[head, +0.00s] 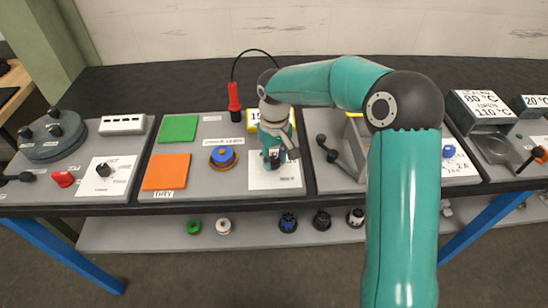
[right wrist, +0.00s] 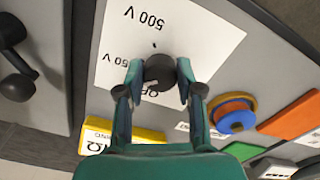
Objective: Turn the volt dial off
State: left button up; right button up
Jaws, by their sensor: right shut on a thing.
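The volt dial (right wrist: 159,70) is a round black knob on a white card (right wrist: 185,35) printed "500 V", "50 V" and partly hidden letters that look like "OFF". My right gripper (right wrist: 160,82) has a finger on each side of the dial and is shut on it. A small pale mark shows on the knob's side near the partly hidden letters; its exact setting is hard to tell. In the head view my right gripper (head: 275,158) reaches down over the white card (head: 287,178), and the dial is mostly hidden behind it. My left gripper is not in view.
A blue-and-orange round piece (head: 223,157) sits left of the card, with an orange square (head: 167,172) and a green square (head: 178,129) beyond. A red probe (head: 234,101) on a black cable stands behind. A black lever (head: 327,149) is on the right panel.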

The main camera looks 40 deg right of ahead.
aim_at(275, 159)
jog(key=n, duration=0.4)
jog(key=shift+w+d+r+n, duration=0.15)
jog(key=shift+r+n, duration=0.05)
jog(key=shift+n, duration=0.2)
jog(key=n+p, duration=0.1)
jog(key=n, duration=0.4)
jog(key=o, duration=1.1)
jog(key=shift+c, duration=0.2)
jog(key=shift+o, duration=0.5)
jog(key=shift+f, duration=0.15)
notch_tip(275, 159, up, 12)
jog(key=shift+f, duration=0.1)
